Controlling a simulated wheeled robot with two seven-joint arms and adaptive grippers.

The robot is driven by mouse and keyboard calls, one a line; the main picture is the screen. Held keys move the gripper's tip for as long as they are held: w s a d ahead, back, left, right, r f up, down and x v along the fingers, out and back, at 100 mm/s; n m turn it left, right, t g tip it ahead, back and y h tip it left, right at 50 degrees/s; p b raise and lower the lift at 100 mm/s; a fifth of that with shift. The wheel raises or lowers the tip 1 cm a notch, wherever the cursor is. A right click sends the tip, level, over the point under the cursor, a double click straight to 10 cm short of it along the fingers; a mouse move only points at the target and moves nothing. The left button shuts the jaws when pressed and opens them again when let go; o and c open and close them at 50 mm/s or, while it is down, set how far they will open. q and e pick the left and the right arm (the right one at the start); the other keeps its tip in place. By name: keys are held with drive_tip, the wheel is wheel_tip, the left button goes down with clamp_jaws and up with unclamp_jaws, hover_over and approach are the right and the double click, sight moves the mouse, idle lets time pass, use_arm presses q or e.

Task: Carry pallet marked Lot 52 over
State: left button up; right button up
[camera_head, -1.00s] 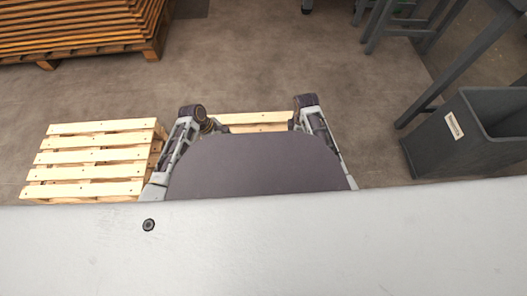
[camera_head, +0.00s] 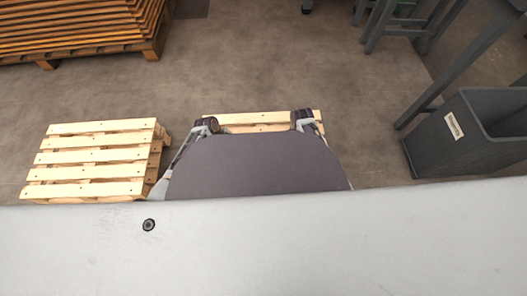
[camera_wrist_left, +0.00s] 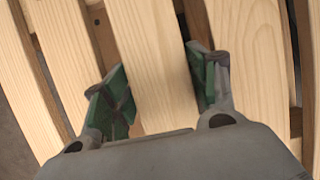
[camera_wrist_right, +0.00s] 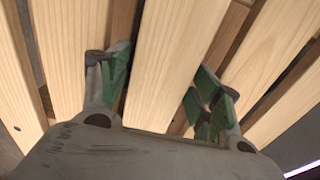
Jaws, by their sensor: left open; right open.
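A pale wooden pallet (camera_head: 258,119) lies in front of my base in the head view, mostly hidden by my own body and arms. No lot marking is readable. In the left wrist view my left gripper (camera_wrist_left: 157,68) is open, with its green-padded fingers on either side of a pallet slat (camera_wrist_left: 150,30). In the right wrist view my right gripper (camera_wrist_right: 157,70) is open, with its fingers on either side of another slat (camera_wrist_right: 178,35). I cannot tell whether the fingers touch the wood.
Another pale pallet (camera_head: 95,160) lies on the floor to the left. A stack of brown boards on a pallet (camera_head: 80,35) stands at the back left. A grey bin (camera_head: 460,145) and grey metal legs (camera_head: 450,65) are at the right. The floor (camera_head: 270,60) beyond is clear.

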use_arm(q)
drive_tip(key=shift+d+f, duration=0.1)
drive_tip(key=shift+f, duration=0.15)
use_arm(e)
drive_tip(key=shift+f, duration=0.3)
use_arm(q)
drive_tip(key=shift+c, duration=0.3)
use_arm(e)
drive_tip(key=shift+c, duration=0.3)
use_arm(q)
drive_tip(key=c, duration=1.2)
use_arm(e)
drive_tip(key=c, duration=1.2)
use_arm(q)
clamp_jaws()
use_arm(e)
clamp_jaws()
drive_tip(key=shift+w+r, duration=0.1)
